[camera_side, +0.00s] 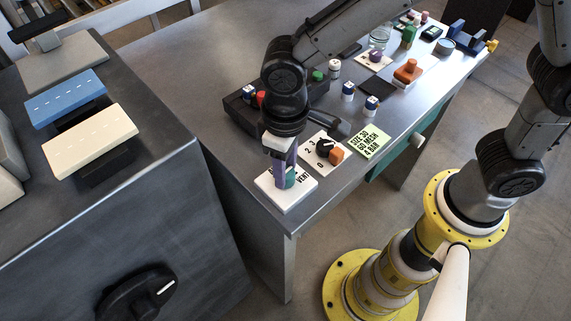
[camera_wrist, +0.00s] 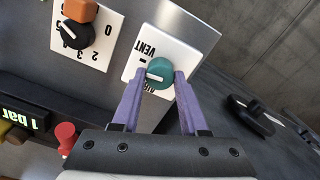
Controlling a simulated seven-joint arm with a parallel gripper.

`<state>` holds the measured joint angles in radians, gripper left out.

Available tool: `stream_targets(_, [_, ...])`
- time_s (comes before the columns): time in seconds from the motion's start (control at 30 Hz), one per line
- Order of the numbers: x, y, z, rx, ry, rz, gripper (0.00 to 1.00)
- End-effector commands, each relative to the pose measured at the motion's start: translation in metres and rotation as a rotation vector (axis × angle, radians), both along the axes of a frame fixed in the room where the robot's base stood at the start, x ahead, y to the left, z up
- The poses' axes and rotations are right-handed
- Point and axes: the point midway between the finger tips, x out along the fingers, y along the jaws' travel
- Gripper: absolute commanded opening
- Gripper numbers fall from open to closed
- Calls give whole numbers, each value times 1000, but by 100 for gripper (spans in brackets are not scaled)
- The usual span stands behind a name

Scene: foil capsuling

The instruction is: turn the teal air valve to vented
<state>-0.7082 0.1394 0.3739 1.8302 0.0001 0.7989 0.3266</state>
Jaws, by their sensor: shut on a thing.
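The teal air valve (camera_wrist: 160,72) is a round knob with a white pointer line on a white plate (camera_wrist: 191,37) marked VENT. In the wrist view the pointer line lies toward the left, not at the VENT word. My gripper (camera_wrist: 154,80) has its two purple fingers on either side of the knob, shut on it. In the side view my gripper (camera_side: 284,181) reaches down from above to the plate (camera_side: 272,197) at the table's near corner. The teal valve (camera_side: 290,178) is partly hidden there by the fingers.
Beside it is a numbered plate with a black dial (camera_side: 325,148) and an orange block (camera_side: 336,156). A green note (camera_side: 369,142) lies further right. A black box (camera_side: 240,108) with red and green buttons stands behind. The table edge is close to the valve plate.

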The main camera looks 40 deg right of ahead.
Motion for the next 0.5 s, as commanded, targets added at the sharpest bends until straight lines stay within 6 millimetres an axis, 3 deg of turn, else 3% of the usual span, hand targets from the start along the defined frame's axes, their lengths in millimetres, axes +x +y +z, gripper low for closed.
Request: stream_targets(0.5, [1, 1, 2, 3, -3, -136, 0])
